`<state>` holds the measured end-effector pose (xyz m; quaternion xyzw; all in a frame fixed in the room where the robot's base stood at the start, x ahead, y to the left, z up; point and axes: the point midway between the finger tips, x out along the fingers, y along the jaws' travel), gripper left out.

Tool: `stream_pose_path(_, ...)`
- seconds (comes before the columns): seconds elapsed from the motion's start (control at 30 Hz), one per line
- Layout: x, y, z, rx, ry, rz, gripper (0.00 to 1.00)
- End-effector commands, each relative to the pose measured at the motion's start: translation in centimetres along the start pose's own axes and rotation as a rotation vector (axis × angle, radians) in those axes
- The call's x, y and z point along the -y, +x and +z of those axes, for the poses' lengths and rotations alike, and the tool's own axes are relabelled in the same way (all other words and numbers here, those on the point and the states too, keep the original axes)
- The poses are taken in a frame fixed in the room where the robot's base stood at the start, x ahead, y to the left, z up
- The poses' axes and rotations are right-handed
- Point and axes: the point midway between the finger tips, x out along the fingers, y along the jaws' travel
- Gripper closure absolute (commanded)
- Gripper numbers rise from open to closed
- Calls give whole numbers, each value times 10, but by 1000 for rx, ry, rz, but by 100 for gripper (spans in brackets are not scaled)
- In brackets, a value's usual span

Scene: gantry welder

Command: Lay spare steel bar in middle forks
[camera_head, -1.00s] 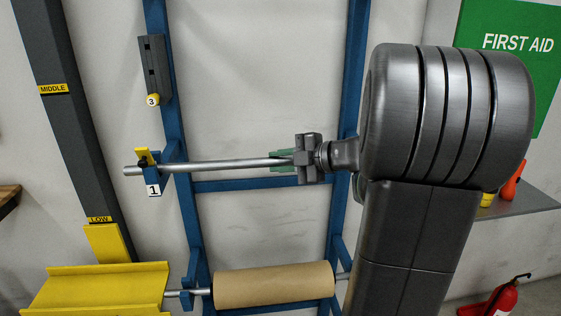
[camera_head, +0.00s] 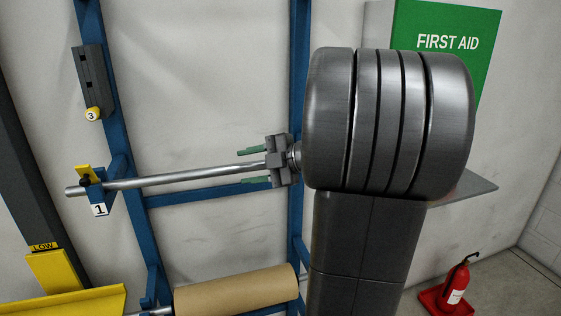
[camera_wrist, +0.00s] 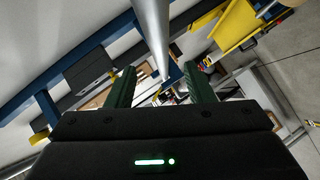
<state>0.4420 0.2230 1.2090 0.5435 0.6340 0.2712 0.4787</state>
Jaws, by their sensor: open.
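The steel bar (camera_head: 190,177) lies across the blue rack, its left end in the fork tagged 1 (camera_head: 98,198) with a yellow latch above it. Its right part runs behind or into my gripper (camera_head: 254,166); that end and its support are hidden by my arm. My gripper is open, with one green finger above the bar and one below. In the wrist view the bar (camera_wrist: 153,35) runs between the two spread green fingers of my gripper (camera_wrist: 163,88).
A brown paper roll (camera_head: 235,290) sits on a lower bar, with a yellow trough (camera_head: 70,303) at lower left. A grey bracket with a tag 3 (camera_head: 92,80) is on the upper left upright. A fire extinguisher (camera_head: 457,285) stands at right.

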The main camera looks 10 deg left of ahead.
Motion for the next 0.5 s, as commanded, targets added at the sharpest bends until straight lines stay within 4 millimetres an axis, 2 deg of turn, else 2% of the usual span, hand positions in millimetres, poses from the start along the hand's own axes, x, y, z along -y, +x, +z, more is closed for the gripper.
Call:
stream_pose_path(0.2,0,-41,2,5,0,2,52)
stream_pose_path(0.5,0,-78,0,2,-2,1,52)
